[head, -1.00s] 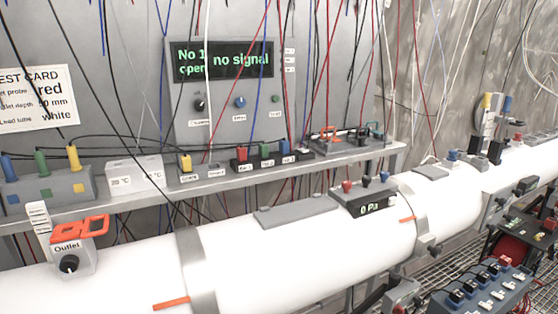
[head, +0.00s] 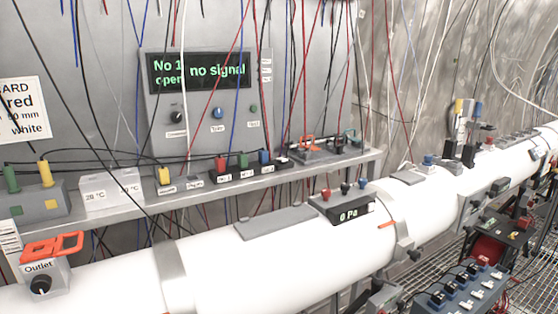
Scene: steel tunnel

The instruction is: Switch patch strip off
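A blue-grey strip box (head: 447,301) with rows of black plugs and white-tipped switches sits at the bottom right, partly cut off by the lower edge. It may be the patch strip; no label on it is readable. Its switch positions are too small to tell. On the shelf, a row of small black switch boxes (head: 236,174) carries red, green and blue tops and tiny labels. Neither of my grippers is in view.
Many cables hang down. A mesh floor (head: 425,262) shows at right.

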